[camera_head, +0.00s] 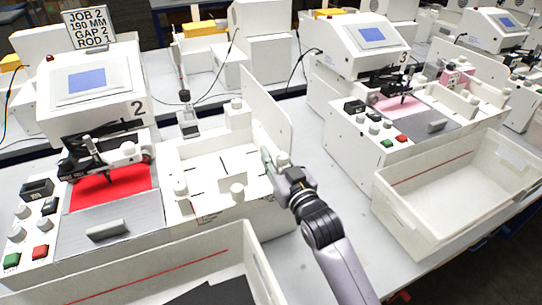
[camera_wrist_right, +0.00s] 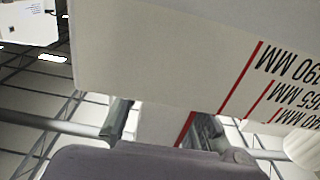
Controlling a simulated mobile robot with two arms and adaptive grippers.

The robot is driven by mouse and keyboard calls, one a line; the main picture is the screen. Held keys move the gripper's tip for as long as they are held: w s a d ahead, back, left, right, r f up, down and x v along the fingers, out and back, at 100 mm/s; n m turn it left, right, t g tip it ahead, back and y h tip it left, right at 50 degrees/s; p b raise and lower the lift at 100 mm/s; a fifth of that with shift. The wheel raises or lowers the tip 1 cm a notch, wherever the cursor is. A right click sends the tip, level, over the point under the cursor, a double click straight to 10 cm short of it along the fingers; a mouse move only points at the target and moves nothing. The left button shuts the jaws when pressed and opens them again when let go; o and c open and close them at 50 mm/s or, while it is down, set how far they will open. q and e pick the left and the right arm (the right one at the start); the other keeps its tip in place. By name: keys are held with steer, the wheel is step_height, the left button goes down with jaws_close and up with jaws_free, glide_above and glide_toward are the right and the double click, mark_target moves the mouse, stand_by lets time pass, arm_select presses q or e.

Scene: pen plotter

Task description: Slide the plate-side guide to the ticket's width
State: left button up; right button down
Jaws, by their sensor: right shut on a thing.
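The ticket (camera_head: 88,28) stands on machine 2 and reads JOB 2, 190 MM, GAP 2, ROD 1. My right gripper (camera_head: 272,165) is at the right side of machine 2's white bed (camera_head: 215,165), beside the tall white side plate (camera_head: 265,112). In the right wrist view the right gripper (camera_wrist_right: 162,125) is shut on a narrow white piece, apparently the plate-side guide (camera_wrist_right: 158,124). Red width lines with upside-down labels (camera_wrist_right: 290,68), including 190 MM, show right of it. One red line runs down to between the fingers. The exact guide setting is unclear. My left gripper is not in view.
Machine 2's control panel (camera_head: 30,228) with green and red buttons is at the left. A white bin (camera_head: 190,262) stands in front, with a dark sheet in it. Machine 3 (camera_head: 352,48) and another white bin (camera_head: 455,205) are to the right. Bare table lies between.

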steer(key=c, duration=1.4)
jaws_free()
steer(key=shift+s, duration=0.1)
steer(key=v, duration=1.2)
steer(key=shift+f, duration=0.1)
